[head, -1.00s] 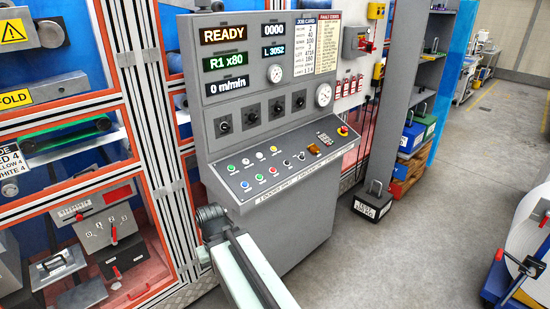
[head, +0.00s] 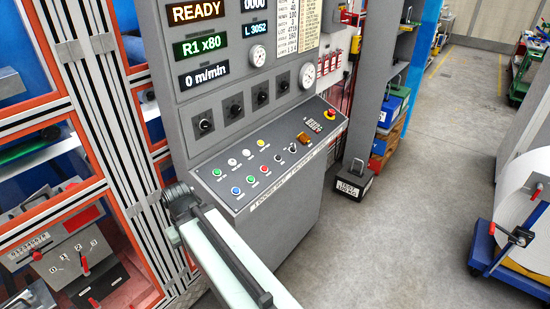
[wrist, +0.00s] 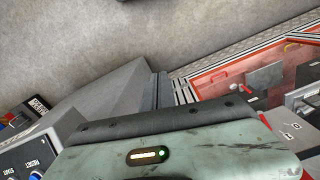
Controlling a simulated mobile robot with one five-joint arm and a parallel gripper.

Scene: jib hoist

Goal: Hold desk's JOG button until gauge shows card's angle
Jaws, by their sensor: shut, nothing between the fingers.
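The grey control desk (head: 262,215) stands in the middle of the head view. Its sloping panel carries several coloured buttons, including a red button (head: 264,168), a blue button (head: 236,191) and a yellow button (head: 262,143). A pale card (head: 287,20) with printed numbers is cut by the top edge. My arm reaches up beside the desk's left front; my gripper's fingers do not show.
A black weight (head: 353,182) sits on the floor right of the desk. A blue trolley (head: 510,268) stands farther right, with open floor between.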

